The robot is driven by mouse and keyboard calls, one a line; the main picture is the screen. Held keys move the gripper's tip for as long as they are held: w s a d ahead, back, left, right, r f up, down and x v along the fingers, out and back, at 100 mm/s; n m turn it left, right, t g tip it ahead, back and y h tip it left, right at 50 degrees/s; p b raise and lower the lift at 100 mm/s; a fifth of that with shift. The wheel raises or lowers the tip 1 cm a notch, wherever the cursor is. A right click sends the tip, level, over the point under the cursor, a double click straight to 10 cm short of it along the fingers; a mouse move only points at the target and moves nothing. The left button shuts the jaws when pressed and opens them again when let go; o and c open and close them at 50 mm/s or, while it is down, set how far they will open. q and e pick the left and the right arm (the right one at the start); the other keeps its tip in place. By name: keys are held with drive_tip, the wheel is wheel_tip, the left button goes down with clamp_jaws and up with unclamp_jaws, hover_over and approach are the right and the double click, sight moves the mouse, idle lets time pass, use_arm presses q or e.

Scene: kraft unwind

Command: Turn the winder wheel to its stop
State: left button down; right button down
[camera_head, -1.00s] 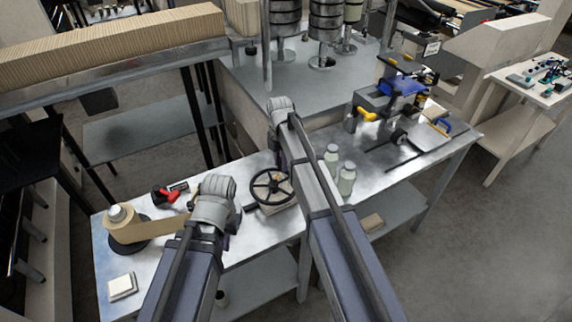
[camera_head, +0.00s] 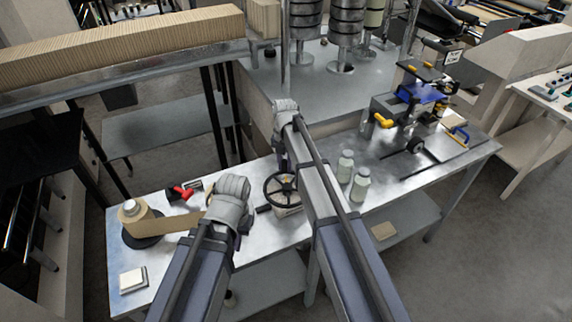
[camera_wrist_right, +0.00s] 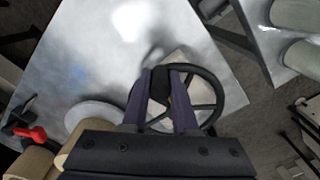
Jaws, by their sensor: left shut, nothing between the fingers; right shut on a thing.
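The winder wheel (camera_head: 283,190) is a black spoked hand wheel on the metal bench, and it also shows in the right wrist view (camera_wrist_right: 218,91). My right gripper (camera_wrist_right: 161,84) is over the wheel, shut on a dark part of it between the two fingers. Whether that is a handle or the rim, I cannot tell. In the head view its fingers are mostly hidden by my right arm. My left gripper (camera_head: 228,208) is left of the wheel, shut and empty, its fingertips hidden by its wrist. A tan kraft strip (camera_head: 178,220) runs from the roll (camera_head: 134,211) to behind it.
Two pale bottles (camera_head: 360,184) stand right of my right arm. A red-and-black tool (camera_head: 182,192) lies behind the strip. A white block (camera_head: 132,279) lies at the bench's front left. A blue device (camera_head: 421,94) stands at the far right end. Bare bench lies before the bottles.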

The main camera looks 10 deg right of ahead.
idle(0.3)
drive_tip(key=c, duration=0.7)
unclamp_jaws()
drive_tip(key=shift+a, duration=0.1)
wheel_tip(320, 180, up, 8)
drive_tip(key=p, duration=0.8)
drive_tip(key=shift+f, duration=0.1)
